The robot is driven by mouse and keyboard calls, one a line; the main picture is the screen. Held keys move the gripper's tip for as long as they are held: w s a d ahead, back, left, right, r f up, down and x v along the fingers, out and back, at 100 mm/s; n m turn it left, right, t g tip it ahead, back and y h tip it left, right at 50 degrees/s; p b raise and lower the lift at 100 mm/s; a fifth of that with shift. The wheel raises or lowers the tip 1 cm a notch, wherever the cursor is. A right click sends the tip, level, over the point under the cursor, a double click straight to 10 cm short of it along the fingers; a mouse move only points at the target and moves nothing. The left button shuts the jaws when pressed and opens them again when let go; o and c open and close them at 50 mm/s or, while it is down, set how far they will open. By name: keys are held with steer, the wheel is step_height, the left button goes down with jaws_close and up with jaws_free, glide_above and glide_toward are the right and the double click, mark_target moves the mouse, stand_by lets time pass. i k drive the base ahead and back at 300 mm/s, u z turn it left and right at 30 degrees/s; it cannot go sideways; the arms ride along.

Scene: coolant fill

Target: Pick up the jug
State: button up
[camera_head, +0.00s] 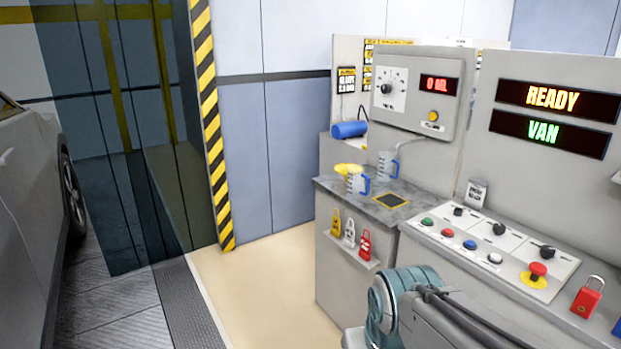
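Two clear measuring jugs with blue handles stand on the grey counter (408,206) at the middle right. The front jug (354,184) is near the counter's left side, with its handle to the right. The other jug (384,163) is just behind and to the right, close to a bent spout (405,143). I cannot tell what is in either jug, as they are small in view. Part of my own arm shows at the bottom, apart from the jugs. My gripper is not in view.
A yellow item (346,168) and a blue cylinder (349,130) are by the jugs. A dispenser panel (415,95) reads 0 mL. A button console (490,250) stands at right, below READY and VAN signs. Padlocks (350,233) hang on the counter front. Floor (260,285) left of the counter is clear.

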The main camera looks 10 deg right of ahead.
mark_target(356, 176)
steer(key=u, duration=0.45)
steer(key=i, duration=2.6)
steer(key=z, duration=1.55)
steer(key=i, duration=0.55)
steer(key=z, duration=0.45)
